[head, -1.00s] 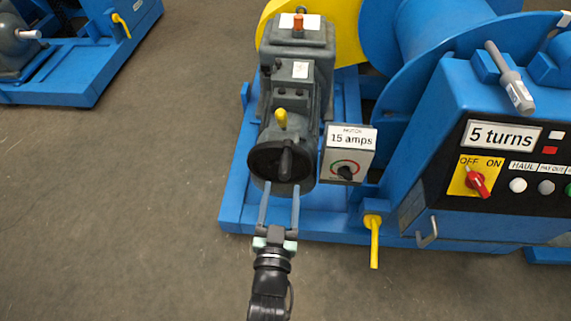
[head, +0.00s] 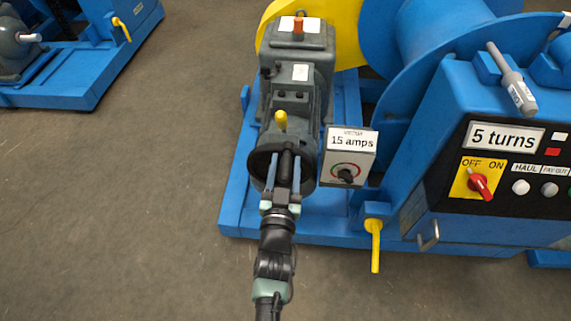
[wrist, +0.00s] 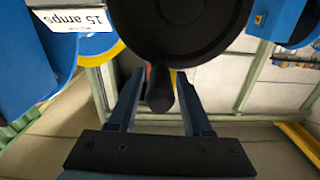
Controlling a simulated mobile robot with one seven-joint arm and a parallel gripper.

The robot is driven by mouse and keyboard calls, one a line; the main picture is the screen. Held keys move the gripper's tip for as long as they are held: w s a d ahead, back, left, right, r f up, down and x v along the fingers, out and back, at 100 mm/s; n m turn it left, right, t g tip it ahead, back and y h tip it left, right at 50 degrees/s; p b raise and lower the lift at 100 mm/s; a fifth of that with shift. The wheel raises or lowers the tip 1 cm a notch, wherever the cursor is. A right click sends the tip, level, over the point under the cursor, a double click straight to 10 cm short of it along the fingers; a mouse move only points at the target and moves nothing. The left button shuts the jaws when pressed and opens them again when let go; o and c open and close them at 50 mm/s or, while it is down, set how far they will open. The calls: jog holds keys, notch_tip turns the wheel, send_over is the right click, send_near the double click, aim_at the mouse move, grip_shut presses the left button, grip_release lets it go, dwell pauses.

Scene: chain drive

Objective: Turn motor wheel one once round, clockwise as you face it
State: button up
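The motor wheel (head: 262,160) is a dark round handwheel on the near end of a grey motor (head: 292,88). A black handle (head: 286,163) sticks out from it toward me. In the wrist view the wheel (wrist: 180,22) fills the top and the handle (wrist: 160,92) points back between my fingers. My gripper (head: 285,157) is open, with one finger on each side of the handle. The wrist view shows gaps between the handle and both fingers of my gripper (wrist: 159,74). Part of the wheel is hidden by my gripper in the head view.
A box labelled 15 amps (head: 348,157) with a dial stands close right of the wheel. Another yellow handle (head: 375,243) and the blue control panel (head: 500,170) reading 5 turns are to the right. The floor (head: 120,210) at left is clear.

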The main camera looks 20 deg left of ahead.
grip_shut()
dwell(1.2)
